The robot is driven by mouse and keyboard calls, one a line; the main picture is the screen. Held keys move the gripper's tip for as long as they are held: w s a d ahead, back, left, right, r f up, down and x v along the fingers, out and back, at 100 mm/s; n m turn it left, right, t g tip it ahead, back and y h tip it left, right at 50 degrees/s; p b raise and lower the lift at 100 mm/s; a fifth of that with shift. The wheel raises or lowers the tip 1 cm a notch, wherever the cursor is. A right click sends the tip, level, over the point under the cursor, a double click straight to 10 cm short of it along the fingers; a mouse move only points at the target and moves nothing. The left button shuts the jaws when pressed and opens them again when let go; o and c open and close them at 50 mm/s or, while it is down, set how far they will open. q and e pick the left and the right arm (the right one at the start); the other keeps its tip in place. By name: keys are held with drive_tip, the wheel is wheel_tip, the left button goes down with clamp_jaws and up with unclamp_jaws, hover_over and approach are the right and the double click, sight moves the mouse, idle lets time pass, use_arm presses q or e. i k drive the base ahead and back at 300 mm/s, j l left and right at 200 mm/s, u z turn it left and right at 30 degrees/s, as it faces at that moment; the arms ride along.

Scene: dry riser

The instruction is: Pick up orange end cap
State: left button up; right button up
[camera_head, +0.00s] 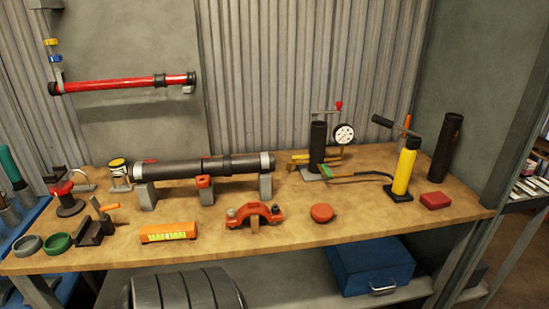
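A round orange end cap (321,212) lies on the wooden workbench (290,234), right of centre near the front. It stands apart from its neighbours, with bare wood around it. To its left is an orange-red pipe clamp (255,213). To its right is a small red block (435,201). Neither of my grippers shows in the head view.
A dark pipe (205,168) rests on grey supports behind. A yellow hand pump (405,168) and a black cylinder with a gauge (318,147) stand at the back right. An orange level (168,232) lies at front left. A blue toolbox (370,268) sits below.

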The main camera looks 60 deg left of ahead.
sight(321, 213)
drive_tip(key=u, duration=1.65)
